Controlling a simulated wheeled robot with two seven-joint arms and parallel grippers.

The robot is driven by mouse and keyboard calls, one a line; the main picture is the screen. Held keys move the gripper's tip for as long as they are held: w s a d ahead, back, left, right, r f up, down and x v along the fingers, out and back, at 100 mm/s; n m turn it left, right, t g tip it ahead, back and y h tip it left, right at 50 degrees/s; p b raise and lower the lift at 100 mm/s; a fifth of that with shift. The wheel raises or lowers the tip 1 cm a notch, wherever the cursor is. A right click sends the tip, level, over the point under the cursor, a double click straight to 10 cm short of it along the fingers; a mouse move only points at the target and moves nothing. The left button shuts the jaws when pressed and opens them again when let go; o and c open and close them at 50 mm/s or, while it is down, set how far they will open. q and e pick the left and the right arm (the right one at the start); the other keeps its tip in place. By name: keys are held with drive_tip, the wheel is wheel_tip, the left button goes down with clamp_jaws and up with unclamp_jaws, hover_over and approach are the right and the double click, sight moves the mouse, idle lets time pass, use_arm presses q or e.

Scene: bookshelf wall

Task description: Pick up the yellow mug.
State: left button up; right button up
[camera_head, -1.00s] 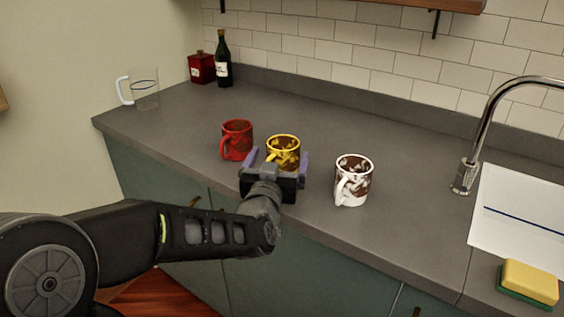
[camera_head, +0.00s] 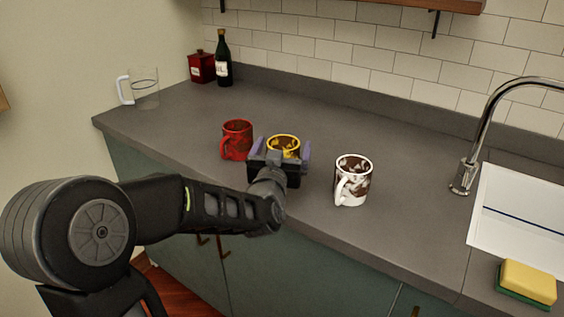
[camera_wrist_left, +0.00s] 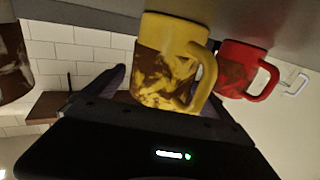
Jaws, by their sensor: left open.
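The yellow mug (camera_head: 284,145) with brown patches stands upright on the grey counter, between the red mug (camera_head: 237,140) and the white mug (camera_head: 353,180). My left gripper (camera_head: 279,150) is open at its near side, with a finger on either side of it. The gripper's body hides the mug's lower part in the head view. My right gripper is not in view.
The red mug stands close to the left finger and shows in the wrist view (camera_wrist_left: 240,68). A clear pitcher (camera_head: 144,90), a red box (camera_head: 201,67) and a dark bottle (camera_head: 223,60) stand at the back left. A faucet (camera_head: 475,150), sink (camera_head: 520,215) and sponge (camera_head: 528,280) are at right.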

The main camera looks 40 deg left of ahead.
use_arm(q)
drive_tip(key=shift+c, duration=0.4)
drive_tip(key=c, duration=1.8)
drive_tip(key=shift+r, duration=0.1)
drive_tip(key=shift+c, duration=0.2)
wheel_tip(320, 180, up, 10)
drive_tip(key=p, duration=0.1)
drive_tip(key=shift+p, duration=0.35)
